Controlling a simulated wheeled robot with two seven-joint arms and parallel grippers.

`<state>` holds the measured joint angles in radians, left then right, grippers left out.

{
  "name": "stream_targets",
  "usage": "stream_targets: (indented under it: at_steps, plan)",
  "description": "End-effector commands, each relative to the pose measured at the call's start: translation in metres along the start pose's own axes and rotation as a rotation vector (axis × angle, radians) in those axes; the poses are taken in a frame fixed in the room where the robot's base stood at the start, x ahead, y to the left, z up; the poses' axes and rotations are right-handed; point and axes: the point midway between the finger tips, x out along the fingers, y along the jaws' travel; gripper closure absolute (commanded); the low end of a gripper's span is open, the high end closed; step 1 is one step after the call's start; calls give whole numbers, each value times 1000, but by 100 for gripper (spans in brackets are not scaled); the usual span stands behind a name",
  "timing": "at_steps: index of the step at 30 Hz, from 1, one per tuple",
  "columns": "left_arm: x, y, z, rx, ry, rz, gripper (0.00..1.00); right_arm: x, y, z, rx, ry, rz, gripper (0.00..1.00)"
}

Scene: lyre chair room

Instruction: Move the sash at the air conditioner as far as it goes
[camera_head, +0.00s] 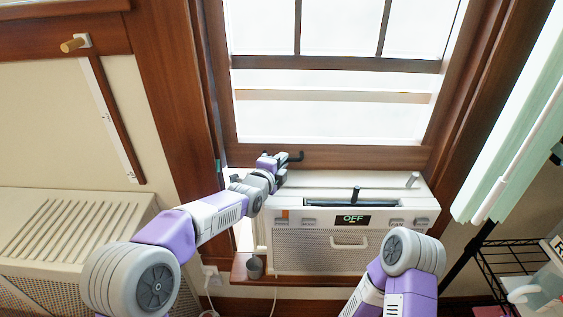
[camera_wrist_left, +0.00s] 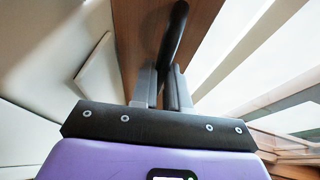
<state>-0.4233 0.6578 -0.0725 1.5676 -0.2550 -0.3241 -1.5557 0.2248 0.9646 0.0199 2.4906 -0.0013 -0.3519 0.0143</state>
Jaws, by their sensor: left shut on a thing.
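The window sash has a brown wooden bottom rail (camera_head: 360,158), just above and behind the white air conditioner (camera_head: 310,250), whose display reads OFF. A dark handle (camera_head: 297,156) sticks out at the left part of the rail. My left gripper (camera_head: 281,165) is at this handle. In the left wrist view its two grey fingers (camera_wrist_left: 160,86) are closed around the dark bar (camera_wrist_left: 173,34). Whether the rail touches the air conditioner's top cannot be told. My right arm shows only a bent joint at the lower right; its gripper is out of view.
A slatted cream radiator cover (camera_head: 70,225) stands at left. A small grey cup (camera_head: 254,268) is on the wooden sill, left of the air conditioner. A pale green curtain (camera_head: 515,125) hangs at right, above a black wire rack (camera_head: 505,260).

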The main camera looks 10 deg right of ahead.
Motion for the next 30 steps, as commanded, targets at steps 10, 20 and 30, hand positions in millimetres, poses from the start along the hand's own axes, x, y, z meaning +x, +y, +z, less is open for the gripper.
stream_targets:
  at_steps: [10,20,30]
  plan:
    - [1,12,1,-2,-1,20,100,2,1,0,0,0,0,100]
    - [1,9,1,-1,-1,14,61,2,1,0,0,0,0,100]
    - [-6,5,1,0,-1,6,61,2,1,0,0,0,0,100]
